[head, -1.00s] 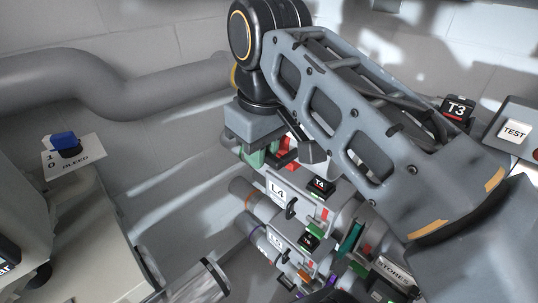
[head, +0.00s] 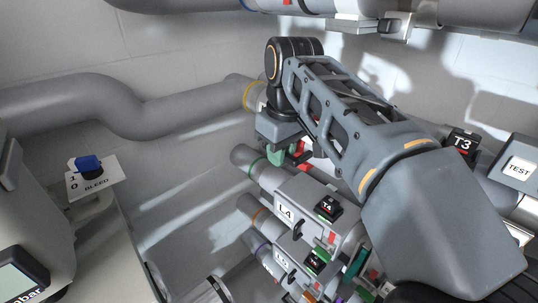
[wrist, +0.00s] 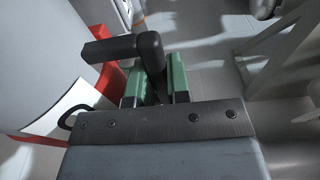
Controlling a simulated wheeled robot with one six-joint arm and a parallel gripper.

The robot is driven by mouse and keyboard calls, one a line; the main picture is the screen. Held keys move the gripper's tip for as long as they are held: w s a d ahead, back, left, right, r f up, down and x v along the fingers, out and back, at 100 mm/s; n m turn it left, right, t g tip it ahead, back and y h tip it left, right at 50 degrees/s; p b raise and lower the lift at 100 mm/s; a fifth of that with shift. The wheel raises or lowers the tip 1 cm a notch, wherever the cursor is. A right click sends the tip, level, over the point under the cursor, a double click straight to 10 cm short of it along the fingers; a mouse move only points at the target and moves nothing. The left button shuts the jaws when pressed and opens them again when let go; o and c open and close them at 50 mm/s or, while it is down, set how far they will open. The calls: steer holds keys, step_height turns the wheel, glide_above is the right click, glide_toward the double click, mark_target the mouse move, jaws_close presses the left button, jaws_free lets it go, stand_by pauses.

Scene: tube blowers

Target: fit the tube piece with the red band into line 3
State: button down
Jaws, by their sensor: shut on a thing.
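My gripper (head: 282,155) has green jaws and is low at the wall end of the lines, above the L4 unit. In the wrist view my gripper (wrist: 157,84) is shut on a black L-shaped handle (wrist: 150,48), which stands up between the jaws. A red part (wrist: 103,82) and a pale curved surface (wrist: 45,50) are left of it. The red part also shows beside the jaws in the head view (head: 303,155). I cannot make out the tube piece with the red band. My arm hides much of line 3; its T3 display (head: 462,143) shows at right.
The L4 unit (head: 285,211) with its T4 display (head: 327,207) lies just below my gripper, with another unit (head: 283,261) under it. A TEST panel (head: 518,168) is at right. A bleed switch (head: 88,165) is at left. A big grey pipe (head: 170,115) runs along the wall.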

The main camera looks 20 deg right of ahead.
steer(key=w+d+p, duration=0.1)
steer(key=d, duration=0.2)
steer(key=w+d+p, duration=0.1)
steer(key=d, duration=0.2)
steer(key=w+d, duration=0.2)
steer(key=shift+d+r+p, duration=0.1)
steer(key=shift+d+p, duration=0.3)
steer(key=shift+w+d+f+b, duration=0.15)
steer(key=shift+d+f+b, duration=0.2)
steer(key=shift+f, duration=0.2)
steer(key=shift+f+b, duration=0.6)
steer(key=shift+f, duration=0.5)
steer(key=c, duration=1)
jaws_free()
